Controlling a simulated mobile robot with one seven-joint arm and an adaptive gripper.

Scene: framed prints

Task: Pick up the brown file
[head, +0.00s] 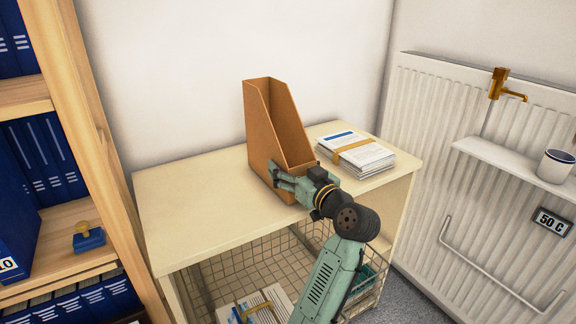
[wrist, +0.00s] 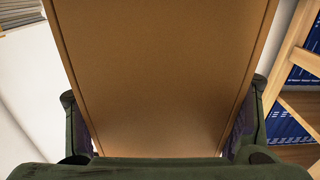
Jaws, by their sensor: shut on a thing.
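The brown file (head: 265,128) is an open-topped magazine holder with a sloped edge. It stands upright on the cream cabinet top (head: 190,205), near the wall. My gripper (head: 280,182) is at its lower front and is shut on it. In the wrist view the brown file (wrist: 165,80) fills the middle, with one green finger of my gripper (wrist: 162,125) on each side of it. Whether its base touches the cabinet top is hard to tell, as my gripper hides part of the lower edge.
A banded stack of papers (head: 356,155) lies close to the right of the file. A wooden shelf (head: 85,130) with blue binders and a stamp (head: 88,236) stands at left. A radiator (head: 440,130) with a small shelf and a mug (head: 556,166) is at right. Wire baskets (head: 235,272) sit below.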

